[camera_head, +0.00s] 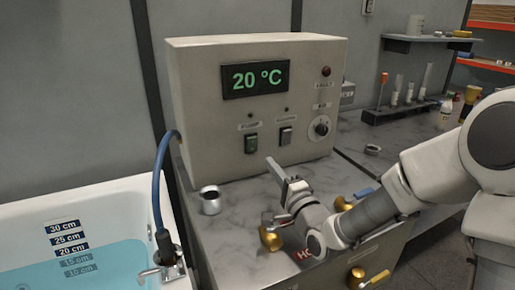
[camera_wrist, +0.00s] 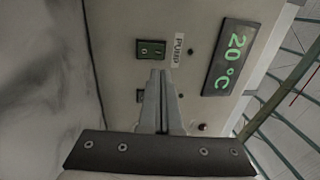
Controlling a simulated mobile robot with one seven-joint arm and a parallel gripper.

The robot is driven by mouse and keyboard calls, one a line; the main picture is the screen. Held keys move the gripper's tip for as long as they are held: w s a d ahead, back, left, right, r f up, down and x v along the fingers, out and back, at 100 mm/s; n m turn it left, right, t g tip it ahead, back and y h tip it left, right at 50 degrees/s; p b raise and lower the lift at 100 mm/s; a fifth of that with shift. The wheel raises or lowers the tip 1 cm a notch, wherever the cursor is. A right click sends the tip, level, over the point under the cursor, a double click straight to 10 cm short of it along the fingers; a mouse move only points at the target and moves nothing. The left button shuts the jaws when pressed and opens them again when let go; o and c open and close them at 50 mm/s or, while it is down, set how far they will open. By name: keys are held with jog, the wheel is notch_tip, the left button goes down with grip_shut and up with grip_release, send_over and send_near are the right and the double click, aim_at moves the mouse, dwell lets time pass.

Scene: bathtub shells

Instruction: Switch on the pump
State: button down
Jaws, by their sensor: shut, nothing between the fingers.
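The pump switch is a green rocker (camera_head: 251,143) on the front of a beige control box (camera_head: 205,90). In the wrist view this green rocker (camera_wrist: 151,48) sits beside a white PUMP label (camera_wrist: 176,50). I cannot tell which way it is tipped. The small lamp above it looks dark. My gripper (camera_head: 270,162) is shut and empty, pointing at the box just below and right of the green switch. In the wrist view the fingertips (camera_wrist: 160,72) are just below the switch; contact is not visible. A second, grey switch (camera_head: 286,136) is partly hidden by the fingers in the wrist view.
The box shows 20 °C on its display (camera_head: 255,78) and carries a knob (camera_head: 319,127) at right. A bathtub (camera_head: 100,199) with water and a blue hose (camera_head: 157,190) lies left. A metal cup-like piece (camera_head: 210,200) and brass valves (camera_head: 271,238) are on the counter.

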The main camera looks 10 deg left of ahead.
aim_at(253, 140)
jog(key=x, duration=0.9)
jog(key=shift+w+b, duration=0.1)
jog(key=shift+b, duration=0.3)
jog(key=shift+a+r, duration=0.1)
jog(key=shift+r, duration=0.05)
